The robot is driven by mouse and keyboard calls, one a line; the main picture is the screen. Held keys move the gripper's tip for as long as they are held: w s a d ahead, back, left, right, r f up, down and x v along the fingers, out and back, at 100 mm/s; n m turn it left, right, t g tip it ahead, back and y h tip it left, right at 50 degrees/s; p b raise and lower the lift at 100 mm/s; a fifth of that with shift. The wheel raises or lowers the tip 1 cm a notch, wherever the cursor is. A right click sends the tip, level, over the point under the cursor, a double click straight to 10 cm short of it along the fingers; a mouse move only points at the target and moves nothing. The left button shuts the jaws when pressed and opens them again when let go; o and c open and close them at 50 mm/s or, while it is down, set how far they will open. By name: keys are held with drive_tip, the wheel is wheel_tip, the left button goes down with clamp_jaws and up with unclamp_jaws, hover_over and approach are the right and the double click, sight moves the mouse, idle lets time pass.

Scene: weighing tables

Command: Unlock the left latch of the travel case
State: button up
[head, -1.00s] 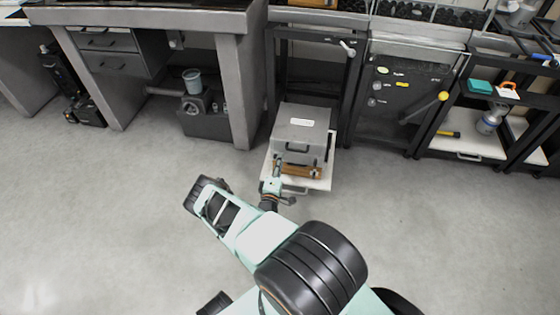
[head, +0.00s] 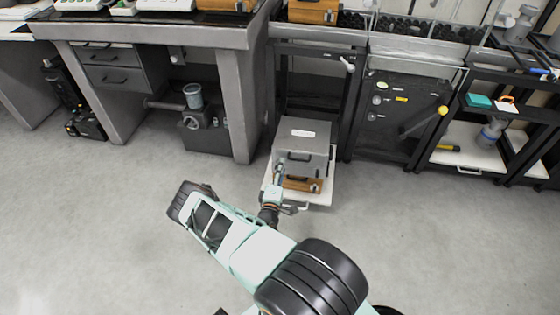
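The travel case appears to be the grey case (head: 302,132) with a white label on top and a dark handle on its front. A wooden box (head: 302,185) shows at its lower front; I cannot tell whether the case rests on it. My gripper (head: 279,169) is at the left part of the case's front, left of the handle. The left latch is too small to make out and may be behind my gripper. I cannot tell whether the fingers touch the case or whether they are open or shut.
The case and box are on a white pull-out shelf (head: 325,188) under a dark rack. A grey table leg (head: 238,100) stands to the left, and a black panel (head: 402,115) to the right. Open floor lies in front on both sides.

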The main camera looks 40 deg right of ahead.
sight(282, 150)
drive_tip(key=shift+t, duration=0.3)
drive_tip(key=r, duration=0.6)
drive_tip(key=shift+w+a+r, duration=0.1)
drive_tip(key=shift+w+r, duration=0.1)
drive_tip(key=shift+w, duration=0.15)
drive_tip(key=shift+a, duration=0.1)
